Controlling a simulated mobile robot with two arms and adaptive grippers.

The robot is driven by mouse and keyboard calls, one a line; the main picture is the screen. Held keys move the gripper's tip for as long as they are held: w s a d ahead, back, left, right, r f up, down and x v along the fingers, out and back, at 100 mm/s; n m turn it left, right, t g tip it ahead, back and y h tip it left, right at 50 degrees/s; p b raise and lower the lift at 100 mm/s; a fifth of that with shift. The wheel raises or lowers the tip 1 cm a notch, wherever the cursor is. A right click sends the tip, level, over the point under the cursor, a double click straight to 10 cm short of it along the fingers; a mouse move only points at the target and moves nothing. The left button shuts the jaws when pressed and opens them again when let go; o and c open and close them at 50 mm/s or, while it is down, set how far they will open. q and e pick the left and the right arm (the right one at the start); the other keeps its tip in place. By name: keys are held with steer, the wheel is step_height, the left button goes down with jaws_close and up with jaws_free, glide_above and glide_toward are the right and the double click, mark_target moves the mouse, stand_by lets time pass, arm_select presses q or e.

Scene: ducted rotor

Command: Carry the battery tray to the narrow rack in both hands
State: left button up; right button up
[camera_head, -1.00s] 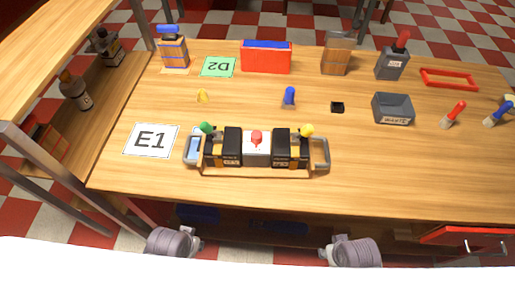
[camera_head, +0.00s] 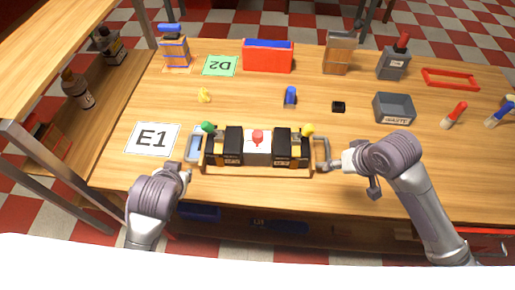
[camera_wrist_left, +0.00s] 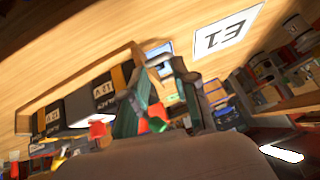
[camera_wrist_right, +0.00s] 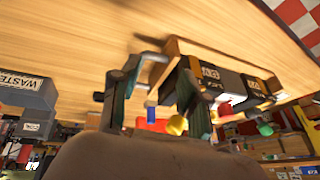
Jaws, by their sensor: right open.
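The battery tray (camera_head: 258,173) is a wooden tray with a grey loop handle at each end, resting on the table. It holds black-and-orange batteries (camera_head: 233,146) on both sides of a white block with a red knob (camera_head: 258,138). My left gripper (camera_head: 186,173) is just in front of the left handle (camera_head: 193,147); its fingers (camera_wrist_left: 160,90) are spread. My right gripper (camera_head: 332,166) is at the right handle (camera_head: 322,151), open; its fingers (camera_wrist_right: 157,95) show apart near the handle. I cannot tell whether either gripper touches its handle.
A wooden shelf unit (camera_head: 75,60) stands left of the table; I cannot tell if it is the narrow rack. The E1 card (camera_head: 153,139) lies left of the tray. A grey waste bin (camera_head: 393,109) and small loose parts lie behind. Table at far right front is clear.

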arm_select(q)
steer(key=t, duration=0.1)
glide_toward(188, 146)
steer(key=v, duration=0.2)
arm_select(e)
steer(key=m, duration=0.1)
glide_toward(329, 153)
step_height(329, 153, up, 3)
arm_select(q)
steer(key=shift+s+d+r, duration=0.15)
steer(key=shift+s+d, duration=0.15)
steer(key=shift+s, duration=0.05)
arm_select(e)
steer(key=shift+s+d+f, duration=0.2)
steer(key=shift+s, duration=0.35)
arm_select(q)
steer(key=x, duration=1.3)
steer(key=shift+w+a, duration=0.3)
steer(key=shift+w, duration=0.05)
arm_select(e)
steer(key=x, duration=1.3)
steer(key=shift+w+f, duration=0.2)
steer(key=shift+f, duration=0.2)
